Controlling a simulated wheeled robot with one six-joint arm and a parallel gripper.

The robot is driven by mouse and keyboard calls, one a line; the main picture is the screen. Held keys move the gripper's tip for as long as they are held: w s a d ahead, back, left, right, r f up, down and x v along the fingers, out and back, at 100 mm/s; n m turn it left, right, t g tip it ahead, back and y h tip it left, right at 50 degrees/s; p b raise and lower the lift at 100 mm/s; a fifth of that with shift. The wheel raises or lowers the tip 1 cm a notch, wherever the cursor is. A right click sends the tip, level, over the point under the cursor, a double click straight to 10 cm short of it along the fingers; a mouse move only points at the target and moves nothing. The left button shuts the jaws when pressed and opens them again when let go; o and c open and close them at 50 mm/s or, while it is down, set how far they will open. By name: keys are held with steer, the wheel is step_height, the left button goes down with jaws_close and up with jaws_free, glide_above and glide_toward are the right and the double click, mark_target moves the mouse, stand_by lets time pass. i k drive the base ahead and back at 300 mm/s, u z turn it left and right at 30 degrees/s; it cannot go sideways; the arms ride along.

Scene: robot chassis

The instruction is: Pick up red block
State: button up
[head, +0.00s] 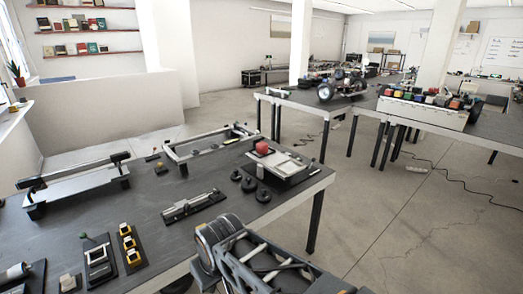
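A small red block (262,148) sits on a light grey flat-topped unit (296,172) near the right edge of the close dark table. Nothing is seen touching the block from above. Grey links of my own arm show at the bottom centre, well in front of the block. I cannot make out the fingers of my gripper in this view.
The close table (155,190) also holds an open metal frame (210,143), several black rings (249,184), a rail-like device (193,204) and yellow-marked parts (130,245). A farther table bears a wheeled chassis (343,85) and a tray of coloured blocks (422,112). Floor on the right is mostly clear.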

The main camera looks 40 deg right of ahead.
mark_target(263, 148)
steer(key=z, duration=2.45)
steer(key=i, duration=2.7)
steer(key=u, duration=3.8)
steer(key=i, duration=0.5)
